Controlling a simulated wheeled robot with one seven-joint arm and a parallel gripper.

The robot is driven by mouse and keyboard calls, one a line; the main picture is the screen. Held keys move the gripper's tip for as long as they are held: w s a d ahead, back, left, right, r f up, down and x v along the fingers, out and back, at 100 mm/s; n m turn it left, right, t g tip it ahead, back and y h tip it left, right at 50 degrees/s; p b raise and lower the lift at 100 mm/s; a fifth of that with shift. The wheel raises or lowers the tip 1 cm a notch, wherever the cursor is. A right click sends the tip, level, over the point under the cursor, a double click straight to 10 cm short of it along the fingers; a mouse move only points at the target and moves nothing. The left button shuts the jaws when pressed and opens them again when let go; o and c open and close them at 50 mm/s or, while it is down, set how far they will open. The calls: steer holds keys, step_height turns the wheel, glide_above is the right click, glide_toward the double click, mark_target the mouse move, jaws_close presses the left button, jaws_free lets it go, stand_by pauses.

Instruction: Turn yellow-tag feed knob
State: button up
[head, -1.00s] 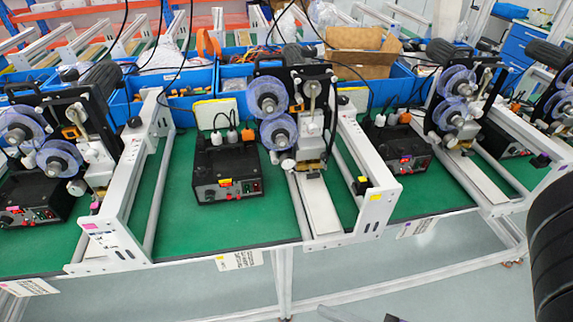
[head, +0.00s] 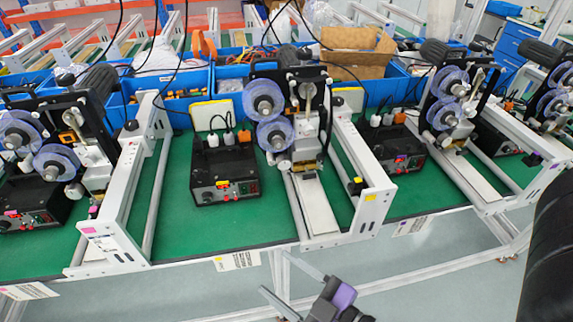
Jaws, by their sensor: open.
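A yellow tag (head: 370,197) is on the end plate of the middle machine's white frame. A small knob (head: 356,185), black with yellow, sits on the frame just left of this tag. Another yellow tag (head: 222,183) is on the front panel of the black control box (head: 224,166). My gripper (head: 281,277) is at the bottom centre, in front of the bench edge, with its two grey fingers spread and nothing between them. It appears lower than and left of the knob, clear of it. A purple part shows on my gripper.
Similar machines with a pink tag (head: 88,230) and a purple tag (head: 401,159) stand left and right. White rails (head: 118,205) stick up between them. Blue bins (head: 185,82) and hanging cables are behind. The floor in front of the bench is clear.

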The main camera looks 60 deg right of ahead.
steer(key=w+d+f+n+h, duration=0.2)
steer(key=w+d+n, duration=0.2)
steer(key=w+d, duration=0.15)
steer(key=n+g+h+p, duration=0.2)
steer(key=n+g+h, duration=0.5)
steer(key=n, duration=1.1)
glide_toward(285, 166)
steer(key=d+f+t+h, duration=0.1)
steer(key=f+t+h, duration=0.1)
steer(key=x, duration=0.7)
steer(key=shift+w+a+f+p, duration=0.1)
steer(key=shift+w+a+p, duration=0.1)
steer(key=shift+p, duration=0.1)
jaws_close()
